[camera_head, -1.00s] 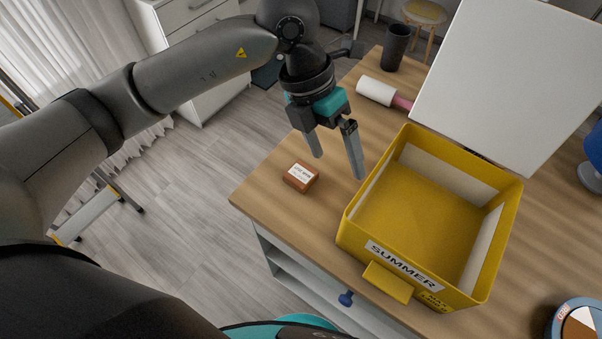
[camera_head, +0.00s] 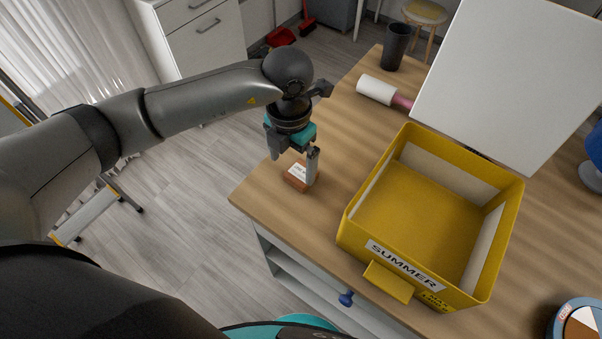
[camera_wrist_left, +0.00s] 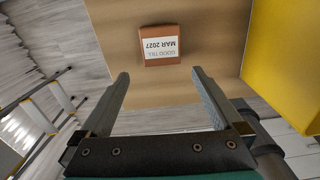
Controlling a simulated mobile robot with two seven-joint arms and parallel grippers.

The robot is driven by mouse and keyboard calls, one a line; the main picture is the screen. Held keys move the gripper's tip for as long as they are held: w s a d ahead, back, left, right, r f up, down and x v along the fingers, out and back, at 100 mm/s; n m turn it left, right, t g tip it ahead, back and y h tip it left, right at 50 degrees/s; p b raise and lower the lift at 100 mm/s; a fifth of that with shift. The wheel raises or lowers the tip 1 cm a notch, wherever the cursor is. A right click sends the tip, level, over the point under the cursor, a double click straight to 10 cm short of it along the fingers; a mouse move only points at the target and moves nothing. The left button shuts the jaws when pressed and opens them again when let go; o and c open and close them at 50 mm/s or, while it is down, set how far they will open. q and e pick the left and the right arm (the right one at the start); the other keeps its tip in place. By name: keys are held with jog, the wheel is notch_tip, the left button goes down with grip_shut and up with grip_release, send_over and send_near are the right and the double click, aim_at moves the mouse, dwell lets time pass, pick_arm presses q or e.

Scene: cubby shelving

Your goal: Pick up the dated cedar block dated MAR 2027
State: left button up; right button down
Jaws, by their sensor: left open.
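The cedar block (camera_head: 299,177) is a small reddish-brown block with a white label, lying on the wooden table near its left corner. In the left wrist view the block (camera_wrist_left: 160,46) shows its label upside down, reading "GOOD TILL MAR 2027". My left gripper (camera_head: 297,170) is open above the block, and in the head view a finger partly covers it. In the left wrist view the open fingers (camera_wrist_left: 162,76) are spread wider than the block, which lies beyond their tips with nothing between them. My right gripper is not in view.
An open yellow box (camera_head: 420,210) labelled SUMMER stands right of the block, its white lid (camera_head: 515,80) raised. A lint roller (camera_head: 376,90) and a dark cup (camera_head: 395,47) are at the back. The table (camera_head: 262,190) is bare around the block.

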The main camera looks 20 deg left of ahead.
aim_at(293, 181)
pick_arm(q)
jog(key=f, duration=0.5)
jog(key=shift+s+d+f, duration=0.1)
jog(key=shift+s+d, duration=0.05)
jog(key=shift+s, duration=0.05)
jog(key=c, duration=1.3)
